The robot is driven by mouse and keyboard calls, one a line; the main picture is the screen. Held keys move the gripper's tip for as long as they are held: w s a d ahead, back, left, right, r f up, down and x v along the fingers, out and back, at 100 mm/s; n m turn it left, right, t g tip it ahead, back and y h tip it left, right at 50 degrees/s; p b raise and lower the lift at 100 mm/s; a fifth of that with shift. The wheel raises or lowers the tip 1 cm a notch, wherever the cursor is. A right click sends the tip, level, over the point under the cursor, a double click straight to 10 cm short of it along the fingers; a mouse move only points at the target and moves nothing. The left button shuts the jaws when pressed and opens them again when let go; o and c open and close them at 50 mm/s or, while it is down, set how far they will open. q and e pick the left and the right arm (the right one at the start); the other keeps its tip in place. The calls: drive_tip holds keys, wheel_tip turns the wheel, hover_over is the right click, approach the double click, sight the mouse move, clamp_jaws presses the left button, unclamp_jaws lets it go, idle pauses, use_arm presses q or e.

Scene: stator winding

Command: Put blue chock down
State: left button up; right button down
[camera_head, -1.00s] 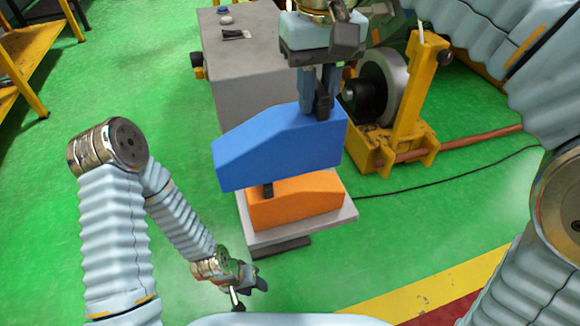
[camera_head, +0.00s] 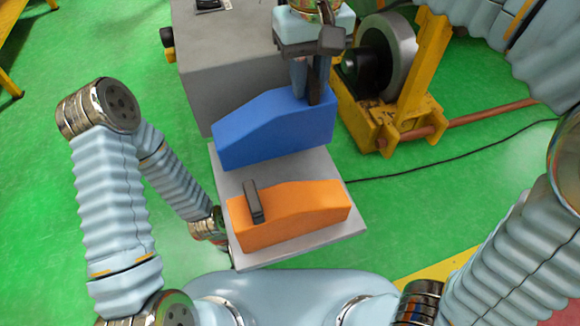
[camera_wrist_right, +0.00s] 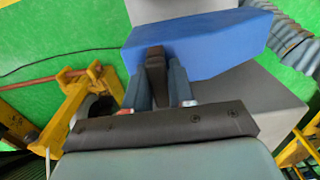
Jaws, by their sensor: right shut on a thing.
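The blue chock (camera_head: 268,135) is a wedge-shaped block with its low end to the left. My right gripper (camera_head: 308,92) is shut on its high right end from above. The wrist view shows the gripper fingers (camera_wrist_right: 158,78) at the edge of the blue chock (camera_wrist_right: 205,45). The chock is over the far part of a light grey platform (camera_head: 345,230); whether it touches the platform cannot be told. An orange chock (camera_head: 295,215) with a dark handle sits on the near part. My left arm's wrist shows left of the platform, but its gripper is hidden.
A grey cabinet (camera_head: 225,75) stands just behind the blue chock. A yellow stand with a grey wheel (camera_head: 388,65) is to the right, with a copper-coloured bar (camera_head: 480,118) and a black cable on the green floor. Floor to the left is open.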

sight(307, 121)
wheel_tip(307, 121, down, 9)
drive_tip(key=shift+r+b, duration=0.1)
drive_tip(key=shift+b, duration=0.5)
drive_tip(key=c, duration=1)
unclamp_jaws()
drive_tip(key=shift+o, duration=0.2)
wheel_tip(307, 121, up, 12)
drive_tip(key=shift+f+p, duration=0.1)
drive_tip(key=shift+p, duration=1.05)
